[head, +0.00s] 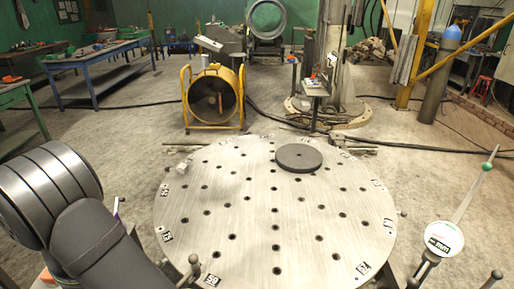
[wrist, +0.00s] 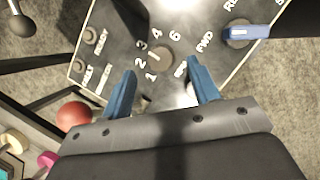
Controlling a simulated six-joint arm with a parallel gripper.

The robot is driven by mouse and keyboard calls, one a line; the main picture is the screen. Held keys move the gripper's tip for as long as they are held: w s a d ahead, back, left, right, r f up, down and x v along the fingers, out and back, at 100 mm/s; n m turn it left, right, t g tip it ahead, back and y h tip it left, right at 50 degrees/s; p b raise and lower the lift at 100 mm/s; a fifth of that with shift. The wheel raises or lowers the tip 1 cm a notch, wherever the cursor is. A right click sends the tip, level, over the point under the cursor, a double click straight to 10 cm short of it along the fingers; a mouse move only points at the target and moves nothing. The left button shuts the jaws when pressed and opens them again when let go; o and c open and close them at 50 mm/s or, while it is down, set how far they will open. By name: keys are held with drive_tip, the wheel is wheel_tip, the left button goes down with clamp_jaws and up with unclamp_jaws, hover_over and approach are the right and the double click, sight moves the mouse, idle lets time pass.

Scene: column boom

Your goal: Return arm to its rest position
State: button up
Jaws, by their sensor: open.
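My gripper (wrist: 162,70) is open in the wrist view, its two blue fingers spread apart with nothing held between them. Below it is a dark control panel (wrist: 112,50) with white markings. A round selector knob (wrist: 158,58) with numbers around it shows between the fingertips; I cannot tell how far below them it is. A blue-handled switch (wrist: 240,32) is at the panel's upper right, near partly cut-off lettering. In the head view my arm fills the lower left and my gripper is not seen.
A round steel table (head: 220,215) full of holes bears a dark disc (head: 299,158) and a small pale block (head: 184,166). A red ball knob (wrist: 74,116) is left of my gripper. A yellow-framed fan (head: 213,97) stands behind.

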drive_tip(key=v, duration=1.4)
drive_tip(key=x, duration=1.7)
drive_tip(key=shift+d, duration=0.1)
drive_tip(key=shift+f, duration=0.3)
drive_tip(key=n+y, duration=0.1)
drive_tip(key=n, duration=0.1)
drive_tip(key=n+t+y, duration=0.1)
drive_tip(key=n, duration=0.2)
drive_tip(key=shift+d+r+n, duration=0.1)
drive_tip(key=shift+d+n, duration=0.05)
drive_tip(key=shift+n, duration=0.15)
drive_tip(key=shift+n+y, duration=0.5)
drive_tip(key=shift+n, duration=1.1)
drive_tip(key=shift+s+r, duration=0.1)
drive_tip(key=shift+r, duration=0.05)
drive_tip(key=shift+v, duration=1.1)
